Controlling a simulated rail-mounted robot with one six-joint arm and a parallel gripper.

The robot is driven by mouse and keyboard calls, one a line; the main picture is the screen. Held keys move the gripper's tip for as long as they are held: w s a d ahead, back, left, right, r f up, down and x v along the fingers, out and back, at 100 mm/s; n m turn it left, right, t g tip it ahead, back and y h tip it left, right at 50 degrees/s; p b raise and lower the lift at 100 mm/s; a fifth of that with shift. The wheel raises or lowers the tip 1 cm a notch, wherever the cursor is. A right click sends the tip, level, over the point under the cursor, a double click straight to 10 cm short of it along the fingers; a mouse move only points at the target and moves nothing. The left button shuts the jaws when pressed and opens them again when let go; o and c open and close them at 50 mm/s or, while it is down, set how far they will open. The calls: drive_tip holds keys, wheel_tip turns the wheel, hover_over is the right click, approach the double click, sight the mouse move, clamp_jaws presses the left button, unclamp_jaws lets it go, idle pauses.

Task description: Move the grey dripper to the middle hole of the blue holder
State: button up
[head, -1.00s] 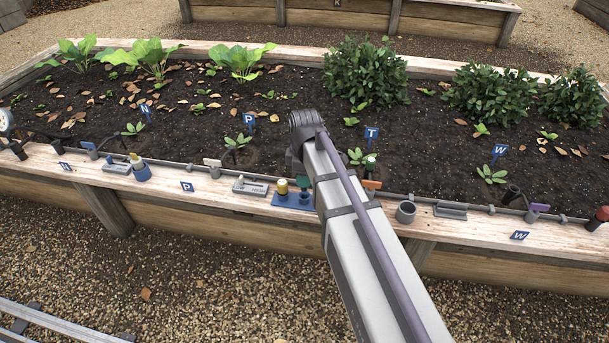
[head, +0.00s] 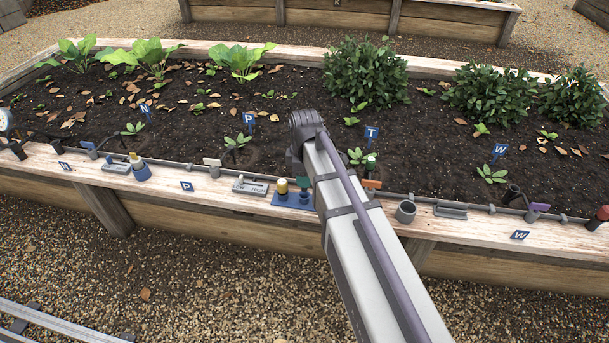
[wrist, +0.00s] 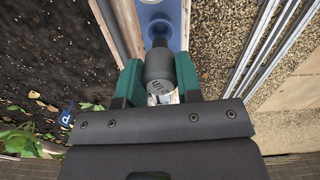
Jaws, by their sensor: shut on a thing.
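The grey dripper (wrist: 160,68) is between the green fingers of my gripper (wrist: 159,82) in the wrist view, and the gripper is shut on it. Its dark narrow end points at the blue holder (wrist: 174,14). A round hole shows in the holder at that end; I cannot tell whether the tip is inside it. In the head view the blue holder (head: 281,202) lies on the bed's front ledge, with a yellow-topped dripper (head: 282,187) upright at its left. My arm hides the holder's right part and most of my gripper there.
The wooden ledge (head: 225,201) also carries a grey lever plate (head: 251,187) left of the holder and a grey cup (head: 405,212) to the right. A drip line (head: 185,167) runs along the soil edge. Blue letter signs stand in the soil. Gravel lies in front.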

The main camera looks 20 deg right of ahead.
sight(304, 190)
drive_tip(key=shift+f+b, duration=2.1)
drive_tip(key=shift+f, duration=0.1)
drive_tip(key=shift+r, duration=0.1)
drive_tip(key=o, duration=1)
drive_tip(key=shift+o, duration=0.3)
drive_tip(key=o, duration=0.4)
drive_tip(key=shift+r, duration=0.1)
wheel_tip(304, 190, up, 7)
drive_tip(key=p, duration=0.7)
